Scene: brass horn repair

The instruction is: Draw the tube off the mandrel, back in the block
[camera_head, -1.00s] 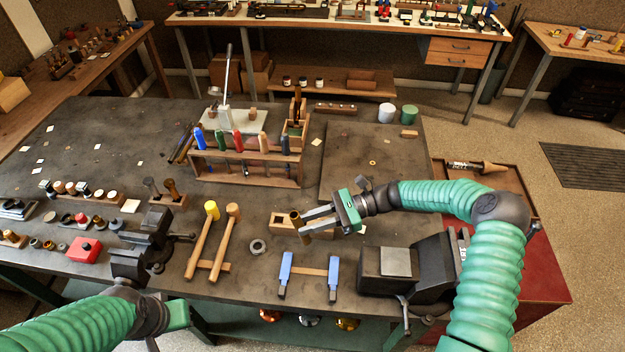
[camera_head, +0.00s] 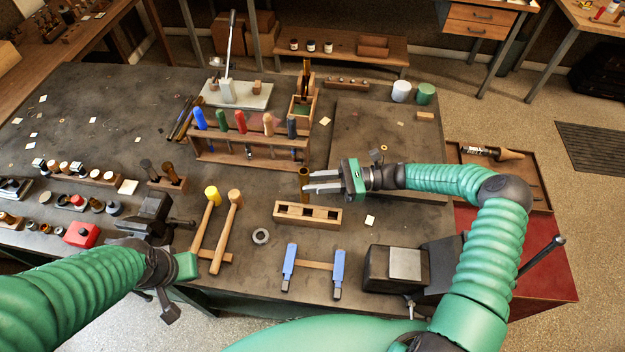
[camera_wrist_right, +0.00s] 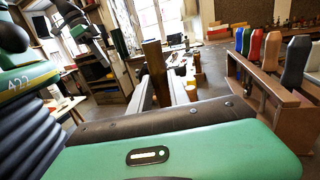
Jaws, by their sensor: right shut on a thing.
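My right gripper (camera_head: 316,182) is shut on a brass tube (camera_head: 304,178), held upright. The tube also stands between the fingers in the right wrist view (camera_wrist_right: 154,62). In the head view it shows just behind the wooden block (camera_head: 322,222), and its lower end looks clear of the block. The block lies on the bench with dark openings in its top. I cannot pick out the mandrel for certain. My left gripper (camera_head: 185,266) is low at the front left edge of the bench; its fingers are not clear.
A tool rack (camera_head: 250,152) with coloured handles stands behind the tube. Two mallets (camera_head: 218,230) lie left of the block, a blue-handled tool (camera_head: 314,266) in front. A vise (camera_head: 396,268) is at front right. The dark board (camera_head: 385,130) behind is mostly bare.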

